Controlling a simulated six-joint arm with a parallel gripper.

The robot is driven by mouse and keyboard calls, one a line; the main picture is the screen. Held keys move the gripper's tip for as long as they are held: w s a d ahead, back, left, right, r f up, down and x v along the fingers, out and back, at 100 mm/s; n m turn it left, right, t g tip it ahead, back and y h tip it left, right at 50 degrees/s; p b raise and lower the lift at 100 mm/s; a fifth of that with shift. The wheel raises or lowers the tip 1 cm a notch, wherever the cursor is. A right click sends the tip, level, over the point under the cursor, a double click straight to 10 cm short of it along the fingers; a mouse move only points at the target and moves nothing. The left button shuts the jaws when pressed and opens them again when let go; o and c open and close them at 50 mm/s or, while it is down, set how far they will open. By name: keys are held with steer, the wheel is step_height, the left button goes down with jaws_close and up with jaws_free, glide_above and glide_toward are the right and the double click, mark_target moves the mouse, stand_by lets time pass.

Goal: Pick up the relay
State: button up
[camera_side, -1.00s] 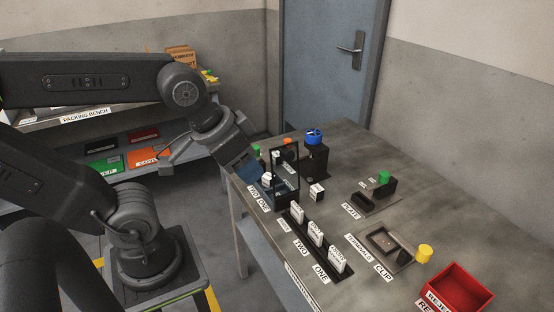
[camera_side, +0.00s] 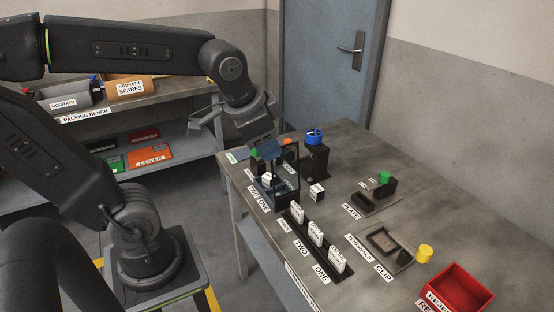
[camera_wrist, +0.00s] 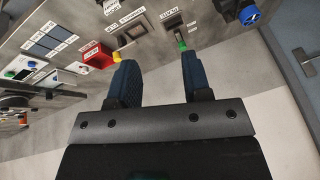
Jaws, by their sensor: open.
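No part is labelled relay, so I cannot tell for certain which thing it is. A small white-and-black block (camera_side: 317,193) stands alone on the table, right of a dark frame. Another small white block (camera_side: 267,179) sits at the frame's foot, by labels ONE and TWO. My gripper (camera_side: 265,150) is above the table's far left part, beside the top of the frame, its blue fingers partly overlapping it. In the wrist view my gripper (camera_wrist: 160,80) has its two blue fingers wide apart with nothing held between them.
White upright parts (camera_side: 316,233) stand in a dark rack at the table's front. A blue-topped post (camera_side: 314,136), a green-topped block (camera_side: 384,178), a yellow cylinder (camera_side: 425,253) and a red reject bin (camera_side: 457,289) stand around. The table's back right is clear.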

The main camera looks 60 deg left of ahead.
steer(key=w+a+f+m+g+y, duration=0.1)
steer(key=w+a+f+m, duration=0.3)
steer(key=w+a, duration=0.5)
steer(key=w+a+f+m+g+y, duration=0.25)
steer(key=w+a+m, duration=0.25)
steer(key=w+a, duration=0.3)
steer(key=w+a+f+m, duration=0.1)
steer(key=a+f+m, duration=0.1)
steer(key=a+f, duration=0.3)
steer(key=w+a+f+m+g, duration=0.1)
steer(key=a+f+m, duration=0.1)
steer(key=a+f, duration=0.3)
steer(key=w+a+f+m, duration=0.2)
steer(key=a+f, duration=0.3)
steer(key=f, duration=0.3)
steer(key=shift+w+a+f, duration=0.1)
steer(key=shift+a+f, duration=0.1)
steer(key=shift+f, duration=0.2)
steer(key=shift+x, duration=2.85)
steer(key=shift+d, duration=0.15)
steer(key=shift+c, duration=0.2)
steer(key=c, duration=0.6)
steer(key=shift+c, duration=0.2)
